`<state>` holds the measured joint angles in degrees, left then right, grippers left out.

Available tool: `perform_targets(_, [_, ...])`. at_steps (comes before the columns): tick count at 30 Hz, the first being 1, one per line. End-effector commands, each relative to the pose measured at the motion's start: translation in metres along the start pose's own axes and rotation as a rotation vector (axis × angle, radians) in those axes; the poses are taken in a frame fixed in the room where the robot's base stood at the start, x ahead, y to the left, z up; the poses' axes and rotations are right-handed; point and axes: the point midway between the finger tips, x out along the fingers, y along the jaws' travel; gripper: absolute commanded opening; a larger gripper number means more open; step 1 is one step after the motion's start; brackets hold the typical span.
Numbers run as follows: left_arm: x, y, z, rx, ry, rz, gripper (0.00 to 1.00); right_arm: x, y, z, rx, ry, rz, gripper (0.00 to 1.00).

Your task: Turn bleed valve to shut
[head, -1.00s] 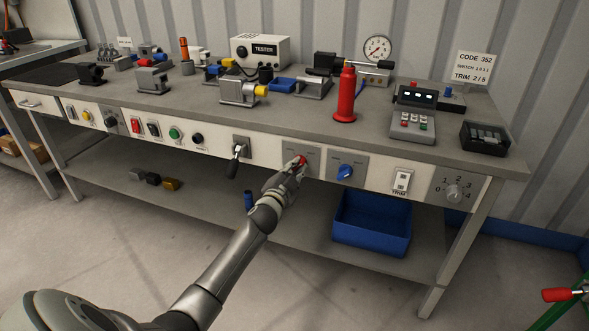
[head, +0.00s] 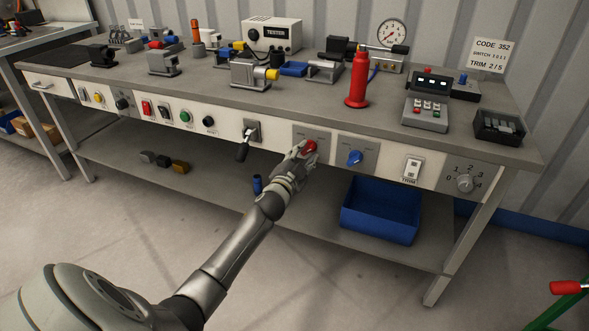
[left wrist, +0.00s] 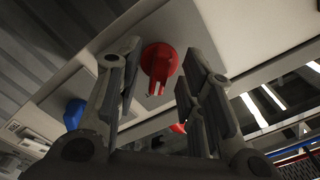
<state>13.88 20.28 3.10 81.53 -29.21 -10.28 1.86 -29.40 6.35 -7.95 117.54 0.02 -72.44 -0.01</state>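A red knob (head: 310,146) sits on a grey plate on the workbench's front panel. A blue knob (head: 355,157) sits on the plate to its right. The plate lettering is too small to read, so I cannot tell from it which is the bleed valve. My left gripper (head: 301,153) is at the red knob and hides part of it. In the left wrist view, the red knob (left wrist: 160,62) shows between the two spread fingers, with visible gaps on both sides. The blue knob (left wrist: 74,113) is at the left there. My right gripper is not in view.
A black-handled lever (head: 245,143) is left of the red knob. A white trim switch (head: 412,168) and a numbered dial (head: 465,184) are to the right. A blue bin (head: 380,222) stands on the lower shelf. A red bottle (head: 358,80) and a gauge (head: 391,33) are on the bench top.

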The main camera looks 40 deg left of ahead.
Motion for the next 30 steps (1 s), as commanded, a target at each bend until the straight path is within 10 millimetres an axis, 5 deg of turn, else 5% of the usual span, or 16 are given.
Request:
perform_targets(18, [-0.096,0.001,0.001,0.000,-0.002,0.002,0.36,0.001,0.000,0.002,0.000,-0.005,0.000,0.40])
perform_targets(30, [-0.109,0.000,0.000,0.001,-0.001,0.001,0.36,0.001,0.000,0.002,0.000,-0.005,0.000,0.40])
